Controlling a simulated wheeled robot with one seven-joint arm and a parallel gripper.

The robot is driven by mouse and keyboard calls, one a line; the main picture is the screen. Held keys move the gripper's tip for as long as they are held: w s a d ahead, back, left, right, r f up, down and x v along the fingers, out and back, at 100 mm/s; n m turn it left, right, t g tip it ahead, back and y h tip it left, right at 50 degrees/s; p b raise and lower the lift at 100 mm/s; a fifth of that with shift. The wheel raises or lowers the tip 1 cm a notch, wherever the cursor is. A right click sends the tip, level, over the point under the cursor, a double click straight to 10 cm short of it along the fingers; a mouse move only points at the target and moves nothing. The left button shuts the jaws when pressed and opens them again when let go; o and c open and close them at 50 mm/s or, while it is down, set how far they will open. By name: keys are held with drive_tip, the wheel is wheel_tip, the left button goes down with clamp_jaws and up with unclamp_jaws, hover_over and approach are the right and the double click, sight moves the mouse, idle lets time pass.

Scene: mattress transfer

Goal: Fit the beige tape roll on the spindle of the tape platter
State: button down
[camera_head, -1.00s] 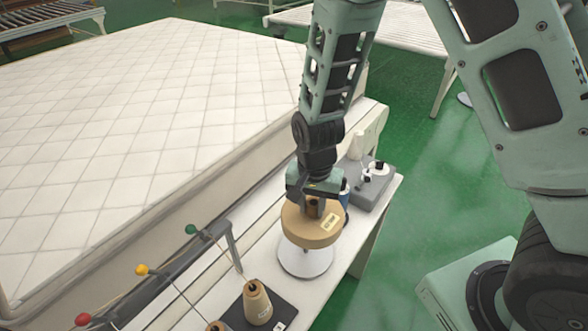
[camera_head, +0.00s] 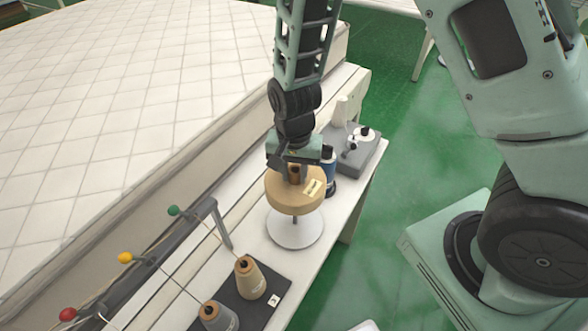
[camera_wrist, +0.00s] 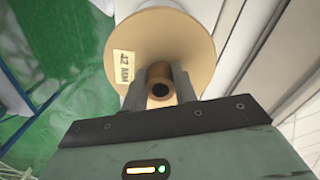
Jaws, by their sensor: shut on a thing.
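The beige tape roll (camera_head: 284,200) is a thick flat disc with a white label and a brown core. My gripper (camera_head: 294,174) is shut on its core from above; in the wrist view both fingers of my gripper (camera_wrist: 160,88) flank the core of the roll (camera_wrist: 190,45). The tape platter (camera_head: 296,238) is a white disc on the bench. A short grey piece of its spindle (camera_head: 295,219) shows between roll and disc. The roll hangs level above the disc, apart from it, roughly centred in the head view. The spindle's top is hidden by the roll.
A grey block with white fittings (camera_head: 362,156) is farther back. Thread cones (camera_head: 250,280) stand on a dark board in front, near a rail with coloured balls (camera_head: 174,210). A quilted mattress (camera_head: 120,120) lies left.

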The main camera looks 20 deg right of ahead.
sight(294, 183)
drive_tip(key=shift+f+b, duration=1.3)
drive_tip(key=shift+f, duration=0.75)
drive_tip(key=shift+f+b, duration=4.15)
drive_tip(key=shift+f, duration=1.65)
drive_tip(key=c, duration=1)
unclamp_jaws()
drive_tip(key=shift+c, duration=0.2)
